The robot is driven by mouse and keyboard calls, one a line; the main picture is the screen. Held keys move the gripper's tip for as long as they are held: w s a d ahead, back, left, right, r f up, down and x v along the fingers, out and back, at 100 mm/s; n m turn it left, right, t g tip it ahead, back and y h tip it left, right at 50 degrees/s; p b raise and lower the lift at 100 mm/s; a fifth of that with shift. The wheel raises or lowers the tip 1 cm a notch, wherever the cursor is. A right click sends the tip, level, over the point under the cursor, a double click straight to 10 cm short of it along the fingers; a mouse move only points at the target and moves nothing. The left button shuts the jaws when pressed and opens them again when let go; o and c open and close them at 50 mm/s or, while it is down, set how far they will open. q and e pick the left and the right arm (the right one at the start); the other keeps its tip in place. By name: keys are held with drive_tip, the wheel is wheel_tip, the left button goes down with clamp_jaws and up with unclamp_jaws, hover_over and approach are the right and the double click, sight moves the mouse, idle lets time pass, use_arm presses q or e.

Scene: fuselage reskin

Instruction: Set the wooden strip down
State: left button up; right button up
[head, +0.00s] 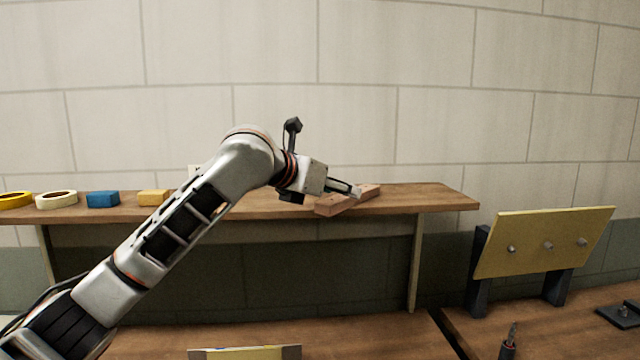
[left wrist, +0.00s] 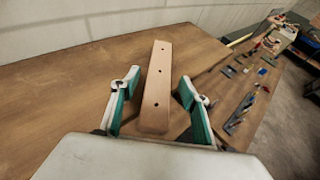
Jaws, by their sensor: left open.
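The wooden strip (left wrist: 157,80) lies on the wooden shelf (left wrist: 90,72) in the left wrist view. It is a light brown bar with several dark holes along its top. My left gripper (left wrist: 156,92) is open, with one green-lined finger on each side of the strip's near end and a visible gap to both. In the head view the strip (head: 350,199) rests near the right part of the shelf (head: 440,195), and my left gripper (head: 356,190) is at it, partly covering it. My right gripper is not in view.
On the shelf's left part lie a yellow roll (head: 14,200), a cream roll (head: 56,200), a blue block (head: 103,199) and a yellow block (head: 153,197). A yellow panel with studs (head: 540,242) stands at right. A lower workbench (head: 380,335) is in front.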

use_arm(q)
drive_tip(key=v, duration=0.8)
drive_tip(key=shift+s+a, duration=0.1)
